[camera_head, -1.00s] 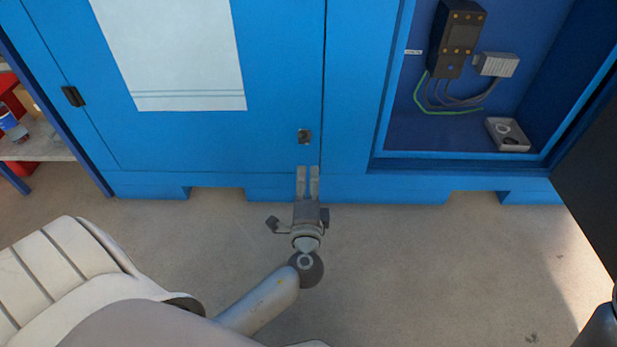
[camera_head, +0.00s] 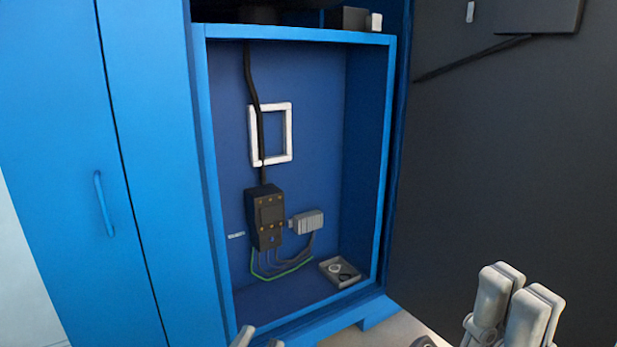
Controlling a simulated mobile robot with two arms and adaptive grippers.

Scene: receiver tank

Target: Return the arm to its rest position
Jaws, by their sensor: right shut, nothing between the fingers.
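My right gripper (camera_head: 518,291) is at the lower right, its two pale grey fingers upright and close together. It is shut with nothing between the fingers, in front of the dark panel. Of my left gripper (camera_head: 258,341), only two pale fingertips show at the bottom edge, below the open cabinet; the rest is cut off. A small gap shows between its tips, and I cannot tell whether it is open or shut. The arms' links are mostly out of view.
The blue cabinet (camera_head: 210,240) stands open, with a black electrical box (camera_head: 265,215), a grey connector (camera_head: 308,222), a white frame (camera_head: 284,158) and a small tray (camera_head: 340,281) inside. A closed door with a handle (camera_head: 104,204) is left. A dark panel (camera_head: 490,160) fills the right.

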